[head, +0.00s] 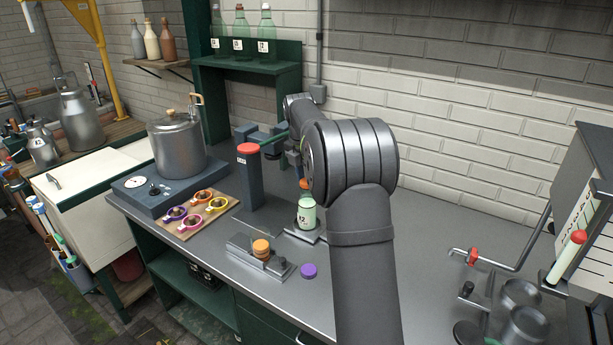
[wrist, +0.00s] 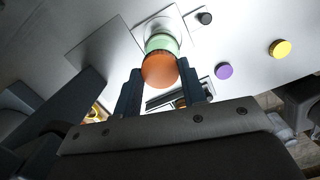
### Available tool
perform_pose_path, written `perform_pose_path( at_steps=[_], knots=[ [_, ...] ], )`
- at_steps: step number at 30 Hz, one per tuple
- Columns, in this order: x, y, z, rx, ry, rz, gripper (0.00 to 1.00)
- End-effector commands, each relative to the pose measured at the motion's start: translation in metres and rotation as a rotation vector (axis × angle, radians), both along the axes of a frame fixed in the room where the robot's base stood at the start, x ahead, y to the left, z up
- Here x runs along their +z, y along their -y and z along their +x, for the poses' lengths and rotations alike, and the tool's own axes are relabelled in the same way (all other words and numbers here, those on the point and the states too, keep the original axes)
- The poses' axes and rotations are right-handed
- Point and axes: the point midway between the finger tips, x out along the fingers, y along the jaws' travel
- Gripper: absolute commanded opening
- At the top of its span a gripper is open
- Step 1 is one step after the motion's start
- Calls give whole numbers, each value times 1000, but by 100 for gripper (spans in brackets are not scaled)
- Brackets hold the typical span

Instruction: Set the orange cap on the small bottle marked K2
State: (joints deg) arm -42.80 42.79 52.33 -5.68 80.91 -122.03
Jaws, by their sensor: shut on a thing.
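The orange cap (wrist: 158,71) is between the two fingers of my gripper (wrist: 160,88) in the wrist view, and the jaws are shut on it. In the head view the cap (head: 305,184) shows as a small orange patch right over a small pale green bottle (head: 306,213). The bottle stands upright on a grey plate, and its label is too small to read. In the wrist view the bottle (wrist: 161,42) lies directly beyond the cap, in line with it. I cannot tell whether cap and bottle touch. My arm hides most of the gripper in the head view.
A yellow-orange cap (head: 261,246) sits on a metal fixture, with a purple cap (head: 308,270) nearby. Further left are a tray of coloured rings (head: 183,229) and a pot (head: 178,146).

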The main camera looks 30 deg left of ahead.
Motion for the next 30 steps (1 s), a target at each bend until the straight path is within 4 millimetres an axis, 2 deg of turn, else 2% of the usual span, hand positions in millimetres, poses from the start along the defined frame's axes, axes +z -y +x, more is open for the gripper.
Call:
perform_pose_path(
  at_steps=[6, 23, 30],
  knots=[
    [-7, 0, 0, 0, -1, -2, 17],
    [-6, 0, 0, 0, 0, -1, 17],
    [-12, 0, 0, 0, -1, -1, 17]
  ],
)
